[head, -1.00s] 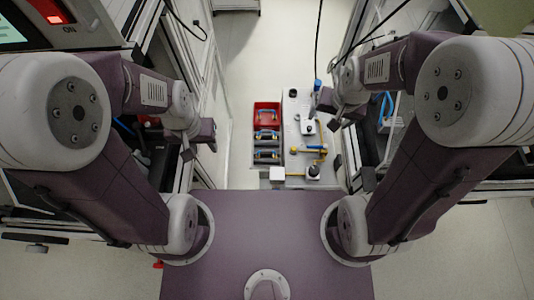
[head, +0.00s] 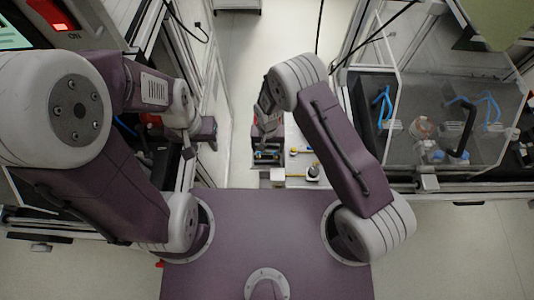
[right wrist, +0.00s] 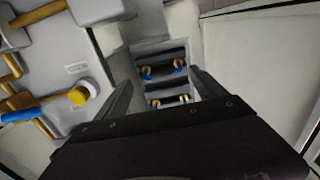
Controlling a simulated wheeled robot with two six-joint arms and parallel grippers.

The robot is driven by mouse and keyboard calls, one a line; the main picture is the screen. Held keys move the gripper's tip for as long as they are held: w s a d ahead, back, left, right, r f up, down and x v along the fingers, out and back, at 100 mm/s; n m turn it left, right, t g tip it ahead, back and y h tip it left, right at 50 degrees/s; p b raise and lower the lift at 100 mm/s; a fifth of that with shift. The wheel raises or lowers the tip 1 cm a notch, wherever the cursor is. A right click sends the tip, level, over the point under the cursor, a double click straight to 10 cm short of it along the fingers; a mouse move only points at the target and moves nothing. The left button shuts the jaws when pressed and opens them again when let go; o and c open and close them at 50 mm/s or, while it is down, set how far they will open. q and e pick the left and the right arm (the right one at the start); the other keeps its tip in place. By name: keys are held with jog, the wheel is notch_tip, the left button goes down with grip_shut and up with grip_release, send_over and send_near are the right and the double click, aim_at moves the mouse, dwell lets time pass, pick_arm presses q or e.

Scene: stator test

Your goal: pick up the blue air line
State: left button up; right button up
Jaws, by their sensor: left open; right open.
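My left gripper (head: 201,144) is open at the left, away from the bin.
A grey panel (right wrist: 75,65) with brass-coloured pipes and a blue-handled part (right wrist: 20,116) lies beside the bin. A clear-walled enclosure with blue tubes (head: 384,100) stands at the right. Open floor lies beyond.

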aim_at(267, 152)
jog(key=f, duration=0.5)
jog(key=shift+w+a+f, duration=0.15)
jog(key=shift+w+f, duration=0.05)
jog(key=shift+f, duration=0.1)
jog(key=c, duration=1.1)
notch_tip(267, 152, up, 10)
jog(key=shift+r, duration=0.1)
